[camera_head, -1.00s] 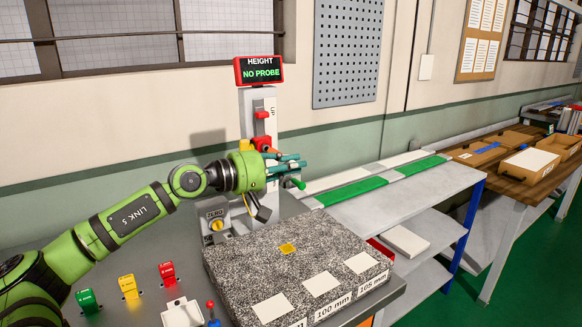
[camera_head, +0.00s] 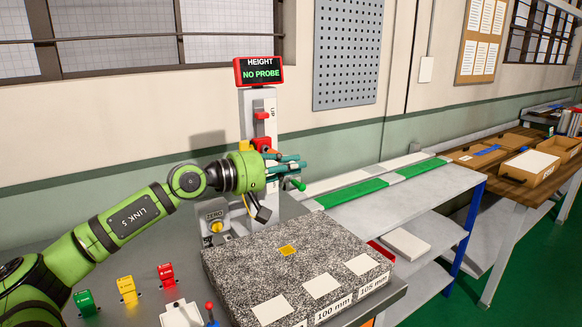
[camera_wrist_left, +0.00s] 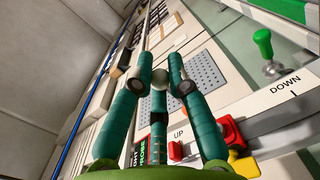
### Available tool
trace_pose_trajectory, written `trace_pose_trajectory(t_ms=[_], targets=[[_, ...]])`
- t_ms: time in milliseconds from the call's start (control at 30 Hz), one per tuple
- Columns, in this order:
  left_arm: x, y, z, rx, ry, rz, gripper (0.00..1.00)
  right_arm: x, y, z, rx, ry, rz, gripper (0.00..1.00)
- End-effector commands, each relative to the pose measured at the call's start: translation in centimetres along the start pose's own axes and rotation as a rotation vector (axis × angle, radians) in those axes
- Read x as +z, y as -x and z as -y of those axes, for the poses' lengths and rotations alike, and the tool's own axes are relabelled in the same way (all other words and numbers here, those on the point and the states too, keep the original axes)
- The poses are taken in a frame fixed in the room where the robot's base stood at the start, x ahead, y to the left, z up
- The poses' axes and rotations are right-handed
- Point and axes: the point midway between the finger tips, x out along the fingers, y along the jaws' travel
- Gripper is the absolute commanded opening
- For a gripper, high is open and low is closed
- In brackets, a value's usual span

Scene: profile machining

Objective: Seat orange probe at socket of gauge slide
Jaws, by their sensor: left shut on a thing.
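The gauge stand (camera_head: 259,105) is at the back of the table, its display (camera_head: 258,71) reading HEIGHT, NO PROBE. Its red slide part (camera_head: 261,143) is on the column, directly behind my left gripper (camera_head: 290,163); the socket is hidden. My left gripper's teal fingers point right, in front of the column. A small orange piece (camera_head: 276,152), seemingly the orange probe, shows at the fingers; its hold is mostly hidden. My right gripper is out of view.
A speckled stone plate (camera_head: 240,270) lies below the gripper. A green knob (camera_head: 298,184) stands close under the fingers and shows in the wrist view (camera_wrist_left: 263,42). Green, yellow and red blocks (camera_head: 127,287) stand front left. A shelf table (camera_head: 430,185) is to the right.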

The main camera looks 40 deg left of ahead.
Motion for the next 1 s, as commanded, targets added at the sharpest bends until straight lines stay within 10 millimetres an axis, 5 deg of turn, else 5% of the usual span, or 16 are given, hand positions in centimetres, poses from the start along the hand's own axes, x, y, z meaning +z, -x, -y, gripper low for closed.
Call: trace_pose_trajectory(t_ms=[1000], targets=[[-0.32,0.01,0.03,0.001,0.0,-0.002,0.0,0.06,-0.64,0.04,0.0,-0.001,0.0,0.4]])
